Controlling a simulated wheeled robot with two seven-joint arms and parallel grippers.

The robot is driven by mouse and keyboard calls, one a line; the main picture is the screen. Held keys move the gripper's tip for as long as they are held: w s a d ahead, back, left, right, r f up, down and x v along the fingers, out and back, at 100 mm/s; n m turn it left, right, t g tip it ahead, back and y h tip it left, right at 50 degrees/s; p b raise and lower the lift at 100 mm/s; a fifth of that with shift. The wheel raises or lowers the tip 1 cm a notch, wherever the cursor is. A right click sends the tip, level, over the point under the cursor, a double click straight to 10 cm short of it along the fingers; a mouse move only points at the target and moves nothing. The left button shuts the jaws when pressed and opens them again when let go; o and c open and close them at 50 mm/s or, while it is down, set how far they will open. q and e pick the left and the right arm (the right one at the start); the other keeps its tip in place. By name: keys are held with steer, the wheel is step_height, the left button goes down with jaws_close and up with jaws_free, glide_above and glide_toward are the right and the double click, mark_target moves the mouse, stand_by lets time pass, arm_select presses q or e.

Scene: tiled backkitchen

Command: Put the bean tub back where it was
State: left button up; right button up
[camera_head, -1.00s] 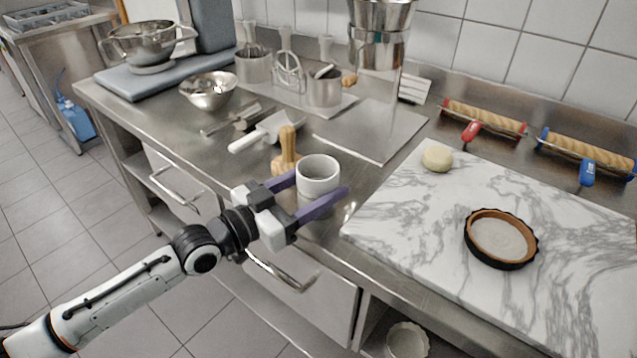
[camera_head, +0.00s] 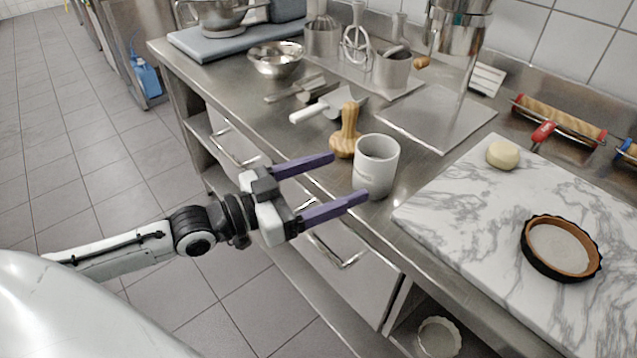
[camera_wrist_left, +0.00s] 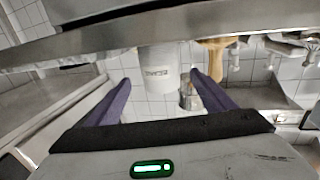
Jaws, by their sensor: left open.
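The bean tub (camera_head: 376,166) is a white, open-topped cylinder. It stands upright on the steel counter near its front edge, between a wooden pestle-like tool and the marble slab. In the left wrist view the tub (camera_wrist_left: 160,72) shows dark lettering on its side, too small to read surely. My left gripper (camera_head: 346,177) is open and empty, with purple fingers pointing at the tub. In the head view the fingertips end just short of the tub's near side. My right gripper is in neither view.
The wooden tool (camera_head: 346,132) stands close behind and left of the tub. The marble slab (camera_head: 460,225) with dough (camera_head: 503,154) and a tart tin (camera_head: 560,247) lies to the right. A scoop (camera_head: 322,108) lies further left. The floor before the counter is clear.

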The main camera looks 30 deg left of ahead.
arm_select(q)
steer(key=shift+v, duration=1.55)
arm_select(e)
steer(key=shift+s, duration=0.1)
